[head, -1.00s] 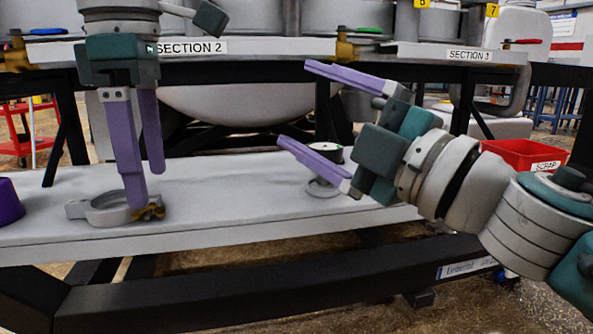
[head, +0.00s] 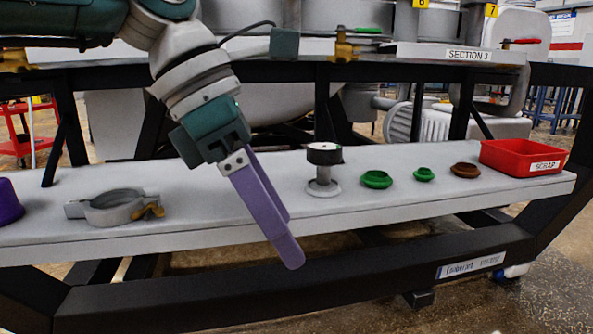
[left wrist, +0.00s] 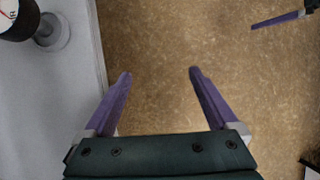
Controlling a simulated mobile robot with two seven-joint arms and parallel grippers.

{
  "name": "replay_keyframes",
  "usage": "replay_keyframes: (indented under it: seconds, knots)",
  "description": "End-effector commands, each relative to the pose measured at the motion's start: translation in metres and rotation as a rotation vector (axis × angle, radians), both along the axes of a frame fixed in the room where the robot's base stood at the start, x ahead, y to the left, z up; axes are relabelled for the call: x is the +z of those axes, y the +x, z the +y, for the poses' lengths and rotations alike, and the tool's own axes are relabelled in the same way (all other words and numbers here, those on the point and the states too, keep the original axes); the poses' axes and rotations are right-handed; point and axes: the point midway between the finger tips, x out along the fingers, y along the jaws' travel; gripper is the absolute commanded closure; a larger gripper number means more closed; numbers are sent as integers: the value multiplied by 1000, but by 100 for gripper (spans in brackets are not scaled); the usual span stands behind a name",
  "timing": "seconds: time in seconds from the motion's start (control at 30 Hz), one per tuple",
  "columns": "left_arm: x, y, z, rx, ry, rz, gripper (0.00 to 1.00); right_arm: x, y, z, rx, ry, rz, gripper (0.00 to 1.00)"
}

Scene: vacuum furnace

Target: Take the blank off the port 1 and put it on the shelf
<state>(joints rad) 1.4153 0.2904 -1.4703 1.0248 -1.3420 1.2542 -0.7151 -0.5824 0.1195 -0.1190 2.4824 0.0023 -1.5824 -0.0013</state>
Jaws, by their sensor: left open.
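The grey shelf (head: 205,218) runs across the lower part of the head view. A grey clamp ring (head: 105,208) with a brass nut lies on its left part. My left gripper (head: 288,238) is open and empty, pointing down over the shelf's front edge. In the left wrist view its two purple fingers (left wrist: 158,75) are apart, with only floor between them. A purple finger of my right gripper (left wrist: 278,19) shows at the top right there; the rest of that gripper is cut off. I cannot make out port 1 or a blank on it.
On the shelf stand a black-topped gauge (head: 323,170), two green caps (head: 377,179), a brown cap (head: 465,170) and a red SCRAP bin (head: 522,158). A purple object (head: 9,202) is at the left edge. A dark frame bar (head: 300,290) runs below.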

Motion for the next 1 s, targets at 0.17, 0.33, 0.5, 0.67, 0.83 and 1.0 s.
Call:
replay_keyframes:
  seconds: [0.17, 0.33, 0.5, 0.67, 0.83, 1.0]
  knots:
    - [26, -52, -128, 147, -601, 191, 7, 0, 0, 0, 0, -1, -1, 6]
    - [108, -48, -162, 592, -1227, 536, 7, 0, 1, 0, -1, -2, -2, 6]
    - [119, 1, -86, 1241, -1662, 943, 7, 0, 1, 0, -1, -2, -2, 6]
    - [40, 7, 18, 1961, -1837, 1282, 7, 0, 1, 0, -1, -2, -2, 6]
    - [-55, -55, 97, -2070, 1374, -1154, 7, 0, 1, 0, -1, -2, -2, 6]
    - [-111, -143, 139, -1956, 932, -925, 7, 0, 1, 0, -1, -2, -2, 6]
